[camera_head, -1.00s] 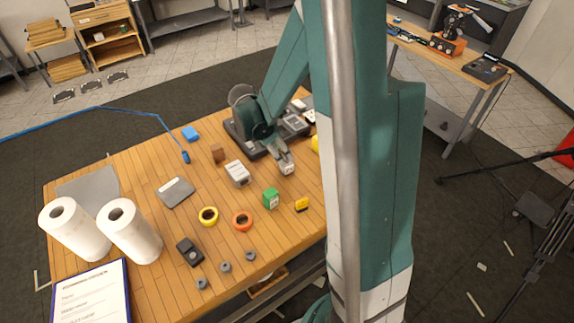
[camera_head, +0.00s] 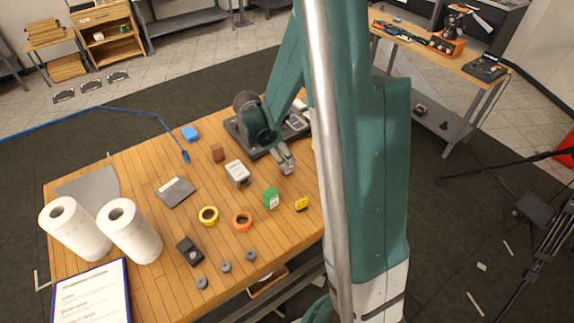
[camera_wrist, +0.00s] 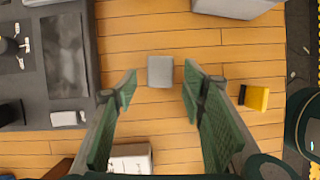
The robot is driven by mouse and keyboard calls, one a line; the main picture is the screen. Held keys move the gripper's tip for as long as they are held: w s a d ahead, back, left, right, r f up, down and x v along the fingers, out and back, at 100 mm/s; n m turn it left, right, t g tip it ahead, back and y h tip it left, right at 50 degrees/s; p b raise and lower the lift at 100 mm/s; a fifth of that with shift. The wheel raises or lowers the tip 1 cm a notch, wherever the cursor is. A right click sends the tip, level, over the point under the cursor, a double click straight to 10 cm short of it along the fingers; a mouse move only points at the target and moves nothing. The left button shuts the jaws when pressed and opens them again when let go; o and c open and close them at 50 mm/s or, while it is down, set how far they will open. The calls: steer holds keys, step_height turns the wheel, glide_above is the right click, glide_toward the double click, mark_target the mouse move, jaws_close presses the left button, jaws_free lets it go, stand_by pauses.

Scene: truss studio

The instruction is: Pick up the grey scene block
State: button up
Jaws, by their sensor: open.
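The grey scene block (camera_wrist: 160,71) is a small, light grey cube on the wooden table. In the wrist view it lies just ahead of the fingertips, in line with the gap between them. My gripper (camera_wrist: 160,83) is open and empty, with one green-padded finger to each side of that gap. Neither finger appears to touch the block. In the head view my gripper (camera_head: 286,164) points down over the table's far right part. I cannot clearly tell the block from the fingertips there.
In the wrist view a dark tray (camera_wrist: 88,92) lies left of the block, a yellow and black block (camera_wrist: 254,97) right, a grey box (camera_wrist: 238,7) beyond. In the head view a green box (camera_head: 271,198) and a white-topped box (camera_head: 237,172) stand near my gripper.

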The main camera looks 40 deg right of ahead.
mark_target(287, 161)
steer(key=shift+x, duration=2.5)
steer(key=c, duration=1)
